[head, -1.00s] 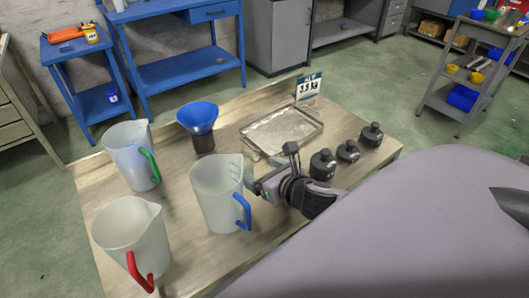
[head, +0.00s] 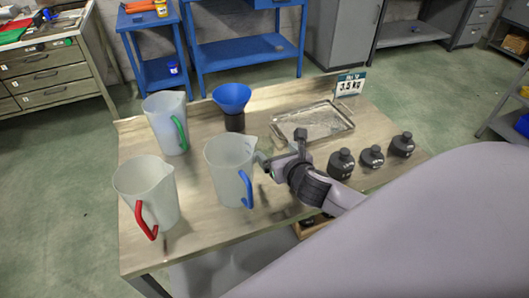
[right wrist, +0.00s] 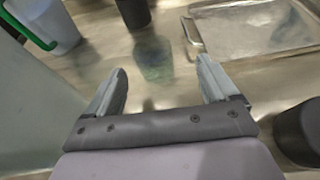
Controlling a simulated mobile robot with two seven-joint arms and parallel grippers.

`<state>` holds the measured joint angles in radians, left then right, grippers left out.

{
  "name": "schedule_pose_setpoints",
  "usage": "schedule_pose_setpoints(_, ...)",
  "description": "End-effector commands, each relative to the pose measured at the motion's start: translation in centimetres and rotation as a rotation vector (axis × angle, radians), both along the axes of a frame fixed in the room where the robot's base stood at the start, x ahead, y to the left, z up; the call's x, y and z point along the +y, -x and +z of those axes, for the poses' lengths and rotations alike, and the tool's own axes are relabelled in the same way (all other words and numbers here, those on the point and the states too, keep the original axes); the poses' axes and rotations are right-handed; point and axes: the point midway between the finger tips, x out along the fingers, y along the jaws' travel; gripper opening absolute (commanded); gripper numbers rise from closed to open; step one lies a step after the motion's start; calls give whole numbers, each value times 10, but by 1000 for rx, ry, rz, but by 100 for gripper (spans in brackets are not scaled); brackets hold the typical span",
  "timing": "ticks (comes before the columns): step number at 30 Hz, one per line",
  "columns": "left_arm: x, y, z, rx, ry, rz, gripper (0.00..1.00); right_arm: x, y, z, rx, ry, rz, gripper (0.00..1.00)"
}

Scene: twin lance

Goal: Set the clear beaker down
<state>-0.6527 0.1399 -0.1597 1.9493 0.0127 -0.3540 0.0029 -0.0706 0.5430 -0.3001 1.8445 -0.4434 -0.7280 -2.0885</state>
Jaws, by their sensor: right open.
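A faint, greenish see-through shape (right wrist: 154,62), which looks like the clear beaker, shows on the table in the right wrist view. It lies between and just beyond the fingertips; contact cannot be told. In the head view I cannot make it out clearly. My right gripper (head: 279,153) is low over the table, just right of the blue-handled jug (head: 228,170). Its fingers are spread apart in the right wrist view (right wrist: 161,75), with nothing gripped that I can see. My left gripper is not in view.
A green-handled jug (head: 164,122) and a red-handled jug (head: 147,194) stand at left. A blue funnel (head: 231,97) sits on a dark holder behind. A metal tray (head: 312,121), several black bottles (head: 341,163) and a 3.5 kg sign (head: 350,84) are at right. Bare tabletop lies front centre.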

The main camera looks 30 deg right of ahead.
Motion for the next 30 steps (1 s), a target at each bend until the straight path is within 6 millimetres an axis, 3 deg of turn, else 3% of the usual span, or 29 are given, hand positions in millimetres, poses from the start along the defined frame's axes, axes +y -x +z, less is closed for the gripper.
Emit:
schedule_pose_setpoints(14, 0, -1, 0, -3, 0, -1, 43, -3, -25, -8, 0, -4, -12, 87)
schedule_pose_setpoints(24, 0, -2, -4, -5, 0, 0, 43, -5, -61, -21, 2, -2, -12, 87)
schedule_pose_setpoints(30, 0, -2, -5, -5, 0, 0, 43, -8, -71, -25, 1, -3, -11, 87)
